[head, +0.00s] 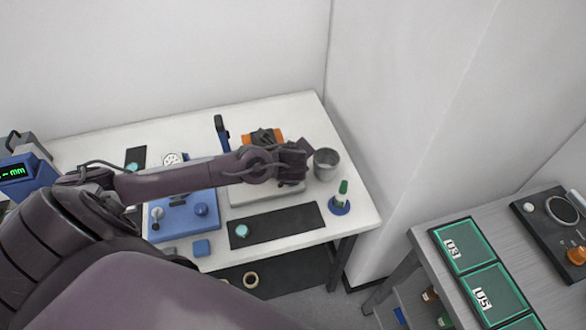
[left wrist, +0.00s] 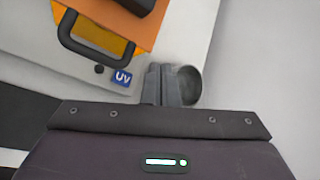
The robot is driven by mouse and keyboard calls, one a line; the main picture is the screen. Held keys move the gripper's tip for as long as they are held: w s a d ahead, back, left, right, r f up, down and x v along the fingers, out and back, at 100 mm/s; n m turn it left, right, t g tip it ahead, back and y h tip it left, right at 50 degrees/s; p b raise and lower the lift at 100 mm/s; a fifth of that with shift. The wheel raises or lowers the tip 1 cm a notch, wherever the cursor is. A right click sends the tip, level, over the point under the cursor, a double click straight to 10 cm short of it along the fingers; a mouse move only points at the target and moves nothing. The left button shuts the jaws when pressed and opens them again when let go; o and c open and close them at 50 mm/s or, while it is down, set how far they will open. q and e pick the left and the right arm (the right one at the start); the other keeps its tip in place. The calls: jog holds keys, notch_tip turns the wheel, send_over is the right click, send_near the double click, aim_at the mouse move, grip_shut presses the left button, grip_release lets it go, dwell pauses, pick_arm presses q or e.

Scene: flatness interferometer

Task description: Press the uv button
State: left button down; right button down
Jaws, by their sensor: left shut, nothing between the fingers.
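A white unit (head: 265,195) with an orange shield (head: 247,140) stands on the white table. In the left wrist view the orange shield (left wrist: 140,32) has a black handle (left wrist: 95,48). A small round black button (left wrist: 99,69) sits on the white face, left of a blue UV label (left wrist: 122,78). My left gripper (head: 304,152) reaches over the unit's right side. In the left wrist view my left gripper (left wrist: 163,68) is shut and empty, to the right of the label and apart from the button. In the head view my arm hides the button. My right gripper is out of view.
A grey metal cup (head: 326,164) stands just right of the gripper and shows in the left wrist view (left wrist: 189,87). A green-capped bottle (head: 341,195) stands on a blue base. A black mat (head: 285,226) and a blue unit (head: 180,222) lie nearer.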

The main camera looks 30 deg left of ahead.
aim_at(293, 184)
pick_arm(q)
notch_tip(293, 184, down, 8)
jog(key=b, duration=0.7)
jog(key=shift+r, duration=0.1)
jog(key=shift+f, duration=0.3)
jog(key=shift+r, duration=0.1)
dwell(1.1)
jog(key=shift+b, duration=0.3)
jog(key=shift+f+b, duration=0.3)
jog(key=shift+f, duration=0.15)
